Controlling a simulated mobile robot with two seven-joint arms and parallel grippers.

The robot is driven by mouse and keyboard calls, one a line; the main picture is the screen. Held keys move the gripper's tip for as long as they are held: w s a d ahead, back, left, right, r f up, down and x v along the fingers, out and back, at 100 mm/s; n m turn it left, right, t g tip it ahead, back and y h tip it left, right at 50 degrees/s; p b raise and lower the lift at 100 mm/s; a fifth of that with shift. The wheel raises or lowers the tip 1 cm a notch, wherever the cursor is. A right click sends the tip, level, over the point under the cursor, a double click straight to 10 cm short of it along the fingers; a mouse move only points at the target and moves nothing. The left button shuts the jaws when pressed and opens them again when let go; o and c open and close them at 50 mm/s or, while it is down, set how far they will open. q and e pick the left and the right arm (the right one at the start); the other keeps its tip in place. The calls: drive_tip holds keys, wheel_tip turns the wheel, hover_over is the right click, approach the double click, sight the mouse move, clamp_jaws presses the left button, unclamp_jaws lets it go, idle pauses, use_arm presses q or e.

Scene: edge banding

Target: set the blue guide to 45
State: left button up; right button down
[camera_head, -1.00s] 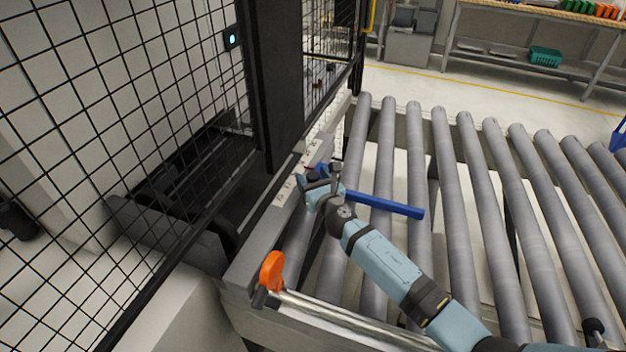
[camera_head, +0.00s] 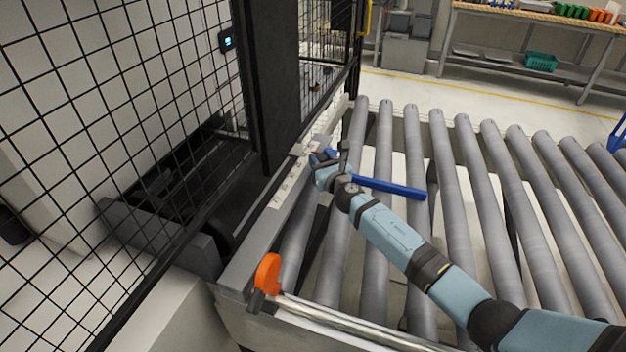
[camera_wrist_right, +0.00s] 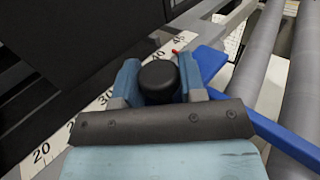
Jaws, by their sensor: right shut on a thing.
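The blue guide (camera_head: 390,187) lies across the rollers as a long bar, and its blue body also shows in the right wrist view (camera_wrist_right: 268,132). My right gripper (camera_head: 323,160) is at its left end, beside the scale. In the right wrist view the gripper (camera_wrist_right: 158,82) is shut on a round black knob (camera_wrist_right: 160,78), one finger on each side. The white scale (camera_wrist_right: 108,97) shows 20, 30 and, farther along, 45. A small red pointer (camera_wrist_right: 175,52) is just below the 45 mark, close to it; the exact reading is hard to tell. My left gripper is not in view.
Grey rollers (camera_head: 465,200) fill the right side. A black wire fence (camera_head: 120,120) and dark post (camera_head: 265,85) stand close at left. An orange handle (camera_head: 267,272) is at the near rail end. A bench (camera_head: 520,55) stands far behind.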

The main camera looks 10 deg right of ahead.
drive_tip(key=w+d, duration=0.1)
drive_tip(key=w, duration=0.1)
drive_tip(key=shift+w+d+b, duration=0.35)
drive_tip(key=c, duration=0.7)
unclamp_jaws()
drive_tip(key=shift+s, duration=0.1)
drive_tip(key=s+d+p, duration=0.2)
drive_tip(key=s+p, duration=0.2)
drive_tip(key=s, duration=0.9)
drive_tip(key=shift+s+d+p, duration=0.25)
drive_tip(key=shift+d+p, duration=0.05)
drive_tip(key=shift+d, duration=0.05)
